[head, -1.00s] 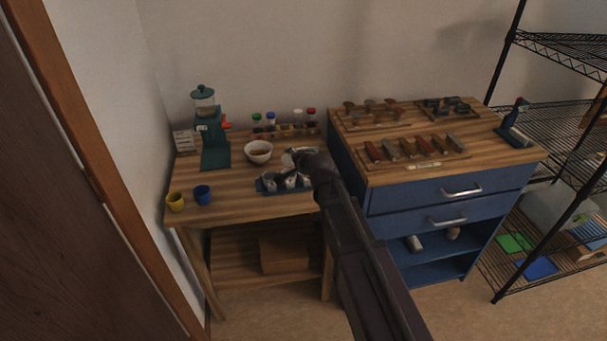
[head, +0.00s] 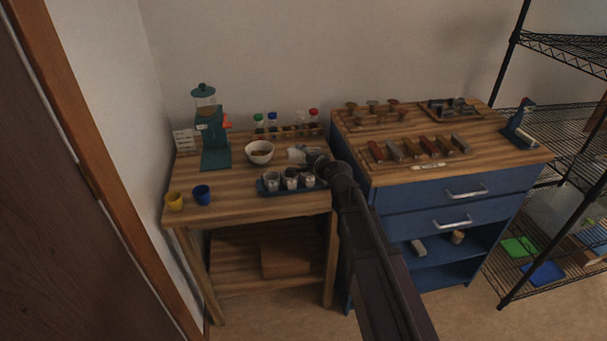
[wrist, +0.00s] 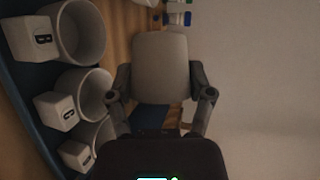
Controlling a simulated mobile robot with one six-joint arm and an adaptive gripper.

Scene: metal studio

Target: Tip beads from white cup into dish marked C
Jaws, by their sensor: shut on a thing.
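My gripper (wrist: 161,95) is shut on the white cup (wrist: 160,62), with a finger on each side of it. In the head view the white cup (head: 296,155) is held above the table, just behind the dishes, and looks tilted. Its contents are hidden. Three small pale dishes stand in a row on a dark blue tray (head: 263,189), each with a white letter block. In the wrist view the near-top dish (wrist: 80,32) has a block that seems to read B. The third is partly hidden by my gripper.
A white bowl (head: 259,152) with brown contents stands left of the cup. A green dispenser (head: 214,130), yellow cup (head: 174,201) and blue cup (head: 201,194) are further left. A rack of capped vials (head: 287,131) stands behind.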

